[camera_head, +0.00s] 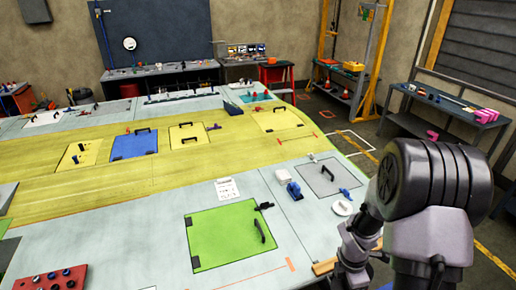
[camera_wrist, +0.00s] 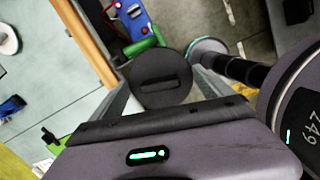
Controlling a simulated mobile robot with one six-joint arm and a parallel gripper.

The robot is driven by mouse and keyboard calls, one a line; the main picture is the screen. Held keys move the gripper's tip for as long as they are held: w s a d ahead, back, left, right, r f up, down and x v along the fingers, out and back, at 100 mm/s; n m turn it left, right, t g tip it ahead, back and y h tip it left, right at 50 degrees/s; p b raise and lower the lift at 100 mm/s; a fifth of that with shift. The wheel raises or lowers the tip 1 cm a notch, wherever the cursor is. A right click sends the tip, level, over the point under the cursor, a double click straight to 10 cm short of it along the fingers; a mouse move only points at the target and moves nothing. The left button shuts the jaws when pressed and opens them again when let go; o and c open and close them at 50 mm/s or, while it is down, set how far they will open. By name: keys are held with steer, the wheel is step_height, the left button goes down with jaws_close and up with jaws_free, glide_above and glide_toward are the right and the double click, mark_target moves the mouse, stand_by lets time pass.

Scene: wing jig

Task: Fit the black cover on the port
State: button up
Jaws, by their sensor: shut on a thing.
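A round black cover (camera_wrist: 160,72) with a raised bar across its face shows in the wrist view. My gripper (camera_wrist: 163,90) is shut on it, with one finger at each side. The cover hangs beyond the wooden table edge (camera_wrist: 84,32), over a lower area. In the head view my arm hides the gripper and the cover. A white round fitting (camera_head: 343,208) lies on the grey panel near the table's right edge; part of it shows at the left of the wrist view (camera_wrist: 8,40). I cannot tell whether it is the port.
A blue clamp-like tool (camera_head: 294,190) and a small white box (camera_head: 283,175) stand beside a grey hatch (camera_head: 322,178). A green hatch (camera_head: 230,235) lies nearer. In the wrist view, a blue item (camera_wrist: 137,18) and a green cylinder (camera_wrist: 139,47) sit close behind the cover.

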steer(key=a+r+m+g+y, duration=0.2)
steer(key=a+r+m, duration=0.95)
steer(key=m, duration=0.75)
step_height(320, 180, down, 43)
steer(key=b, duration=4.1)
steer(key=shift+w+a+b, duration=0.3)
steer(key=shift+a+b, duration=0.05)
steer(key=shift+a, duration=0.05)
